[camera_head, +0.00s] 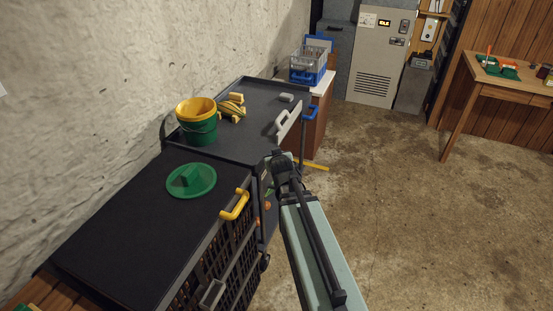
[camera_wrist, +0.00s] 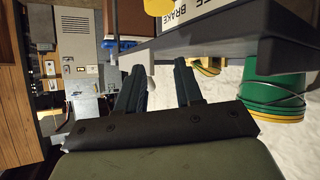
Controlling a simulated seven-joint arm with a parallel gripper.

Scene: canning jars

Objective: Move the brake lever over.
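My gripper (camera_wrist: 157,68) shows in the wrist view with its two dark fingers apart and nothing held between them. In the head view my gripper (camera_head: 281,156) is beside the right side of the black carts, near where they meet. A white plate (camera_wrist: 197,12) with the word BRAKE is at the top of the wrist view, beyond the fingertips. A yellow part (camera_wrist: 155,6) beside the plate is cut off by the frame; it may be the brake lever. I cannot tell its full shape or position. The fingers appear apart from it.
A yellow handle (camera_head: 235,205) sticks out from the near cart (camera_head: 125,225), which carries a green lid (camera_head: 191,180).

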